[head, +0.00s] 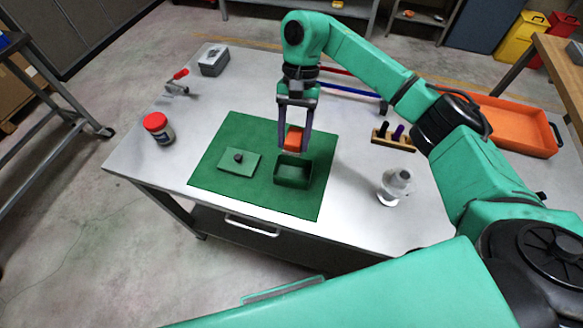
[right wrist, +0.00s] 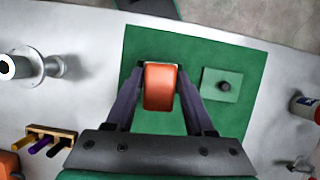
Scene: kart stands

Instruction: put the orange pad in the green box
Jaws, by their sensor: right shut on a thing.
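The orange pad (head: 294,137) is held between the fingers of my right gripper (head: 294,146), which is shut on it. The pad also shows in the right wrist view (right wrist: 160,87), between both fingers. In the head view, the pad appears just above and behind the open green box (head: 293,180). The box stands on the green mat (head: 222,145), with its dark inside facing up. The box's lid (head: 240,162), with a dark knob, lies flat on the mat to the left. The box is largely hidden behind the pad in the right wrist view. My left gripper is not in view.
An orange tray (head: 518,128) lies farther right.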

